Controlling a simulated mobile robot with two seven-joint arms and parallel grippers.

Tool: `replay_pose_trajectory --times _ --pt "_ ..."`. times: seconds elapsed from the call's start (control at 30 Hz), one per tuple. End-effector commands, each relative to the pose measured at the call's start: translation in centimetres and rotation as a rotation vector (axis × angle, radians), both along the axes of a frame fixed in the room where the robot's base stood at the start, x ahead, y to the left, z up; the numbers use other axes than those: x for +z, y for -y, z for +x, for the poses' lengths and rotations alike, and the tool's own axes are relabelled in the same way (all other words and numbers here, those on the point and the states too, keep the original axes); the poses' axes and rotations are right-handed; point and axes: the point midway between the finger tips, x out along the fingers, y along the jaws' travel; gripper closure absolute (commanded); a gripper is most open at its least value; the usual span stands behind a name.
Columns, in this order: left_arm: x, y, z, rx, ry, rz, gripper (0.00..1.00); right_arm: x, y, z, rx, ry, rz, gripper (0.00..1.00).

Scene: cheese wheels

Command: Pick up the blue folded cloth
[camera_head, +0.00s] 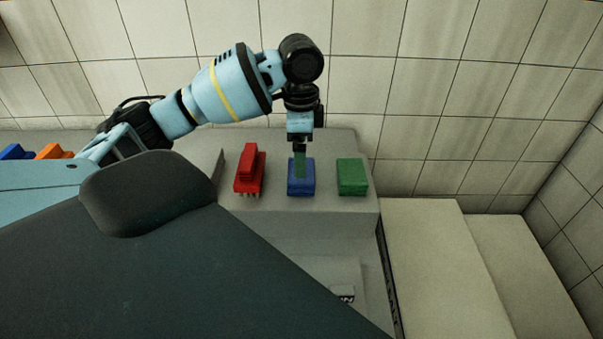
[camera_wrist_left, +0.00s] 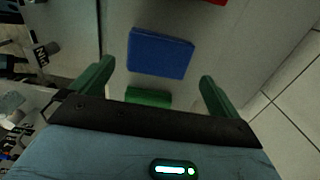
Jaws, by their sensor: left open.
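The blue folded cloth (camera_head: 300,188) lies flat on the grey counter, between a red brush and a green folded cloth. My left gripper (camera_head: 300,165) points down over the blue cloth and hides part of it. In the left wrist view the blue cloth (camera_wrist_left: 160,54) lies whole and flat, beyond and between the spread green fingers of my left gripper (camera_wrist_left: 157,72). The fingers are open with nothing between them, and a gap seems to remain above the cloth. My right gripper is not in view.
The red brush (camera_head: 250,170) stands left of the cloth, bristles down. The green folded cloth (camera_head: 352,177) lies to the right. Blue (camera_head: 14,152) and orange (camera_head: 53,152) items sit at the far left. A tiled wall (camera_head: 400,100) rises behind the counter (camera_head: 330,212).

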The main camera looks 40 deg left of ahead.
Motion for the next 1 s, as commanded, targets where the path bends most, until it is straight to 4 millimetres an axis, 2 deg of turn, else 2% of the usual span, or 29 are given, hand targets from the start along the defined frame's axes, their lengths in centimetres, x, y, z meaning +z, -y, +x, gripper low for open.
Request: replay_pose_trajectory --times 0.1,0.33,0.63,0.93,1.0 --pt "-1.2 0.0 -0.1 0.0 -0.004 0.0 0.0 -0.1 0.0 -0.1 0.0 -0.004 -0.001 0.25" --pt "-2.1 0.1 -0.1 -0.001 -0.003 0.002 0.0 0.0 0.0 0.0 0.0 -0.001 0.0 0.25" --pt "-6.0 0.3 -0.2 -0.001 -0.001 0.002 0.0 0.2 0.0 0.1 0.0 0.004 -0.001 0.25" --pt "-6.5 0.3 -0.2 -0.001 0.002 0.001 0.0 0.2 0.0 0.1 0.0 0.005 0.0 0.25" --pt "-6.5 0.3 -0.2 -0.001 0.002 0.001 0.07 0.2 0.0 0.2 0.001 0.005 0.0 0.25"
